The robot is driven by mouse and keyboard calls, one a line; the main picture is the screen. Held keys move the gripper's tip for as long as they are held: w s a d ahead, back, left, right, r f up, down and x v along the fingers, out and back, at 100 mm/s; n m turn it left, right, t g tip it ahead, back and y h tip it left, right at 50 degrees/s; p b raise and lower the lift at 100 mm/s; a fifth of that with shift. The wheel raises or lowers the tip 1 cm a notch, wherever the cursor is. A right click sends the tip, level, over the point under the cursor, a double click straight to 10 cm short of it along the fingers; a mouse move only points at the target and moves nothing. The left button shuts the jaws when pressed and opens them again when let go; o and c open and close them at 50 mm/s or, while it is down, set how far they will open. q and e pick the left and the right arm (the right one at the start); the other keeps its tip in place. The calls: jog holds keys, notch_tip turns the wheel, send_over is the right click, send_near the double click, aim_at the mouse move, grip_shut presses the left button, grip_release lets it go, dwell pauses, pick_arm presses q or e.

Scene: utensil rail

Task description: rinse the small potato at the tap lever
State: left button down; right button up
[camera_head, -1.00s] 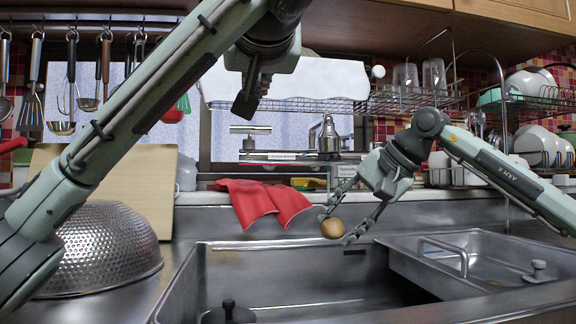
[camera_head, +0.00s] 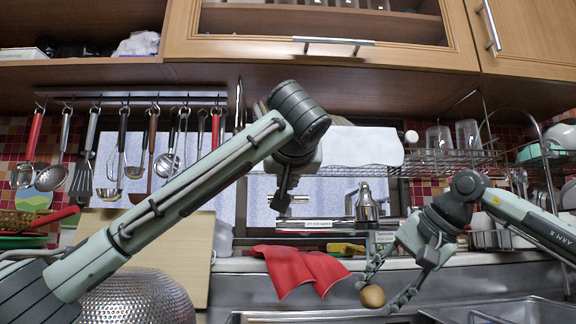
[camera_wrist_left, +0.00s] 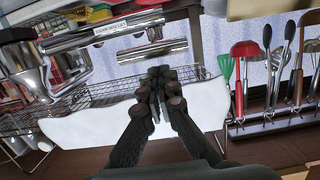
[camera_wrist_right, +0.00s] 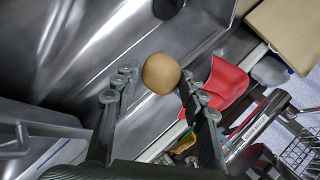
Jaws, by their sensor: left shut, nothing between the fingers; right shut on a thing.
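The small brown potato (camera_head: 372,296) is held between the fingertips of my right gripper (camera_head: 380,293), above the sink. It also shows in the right wrist view (camera_wrist_right: 161,73), at the ends of the fingers. My left gripper (camera_head: 281,203) is shut and empty, pointing down in front of the window; its fingers meet in the left wrist view (camera_wrist_left: 157,80). The chrome tap fitting (camera_head: 367,208) stands behind the sink, left of and above the right gripper. A labelled chrome bar (camera_wrist_left: 105,32) and a second bar show in the left wrist view. I cannot tell which part is the lever.
A red cloth (camera_head: 298,268) hangs over the sink's back edge, left of the potato. A metal colander (camera_head: 137,298) stands at the left, near a cutting board (camera_head: 165,250). Utensils hang from a rail (camera_head: 125,97). A wire rack (camera_head: 450,160) spans the back above the tap.

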pick_arm(q)
jog(key=shift+f, duration=0.25)
jog(key=shift+f, duration=0.8)
jog(key=s+r, duration=0.4)
jog(key=s, duration=0.7)
jog(key=shift+d+r, duration=0.25)
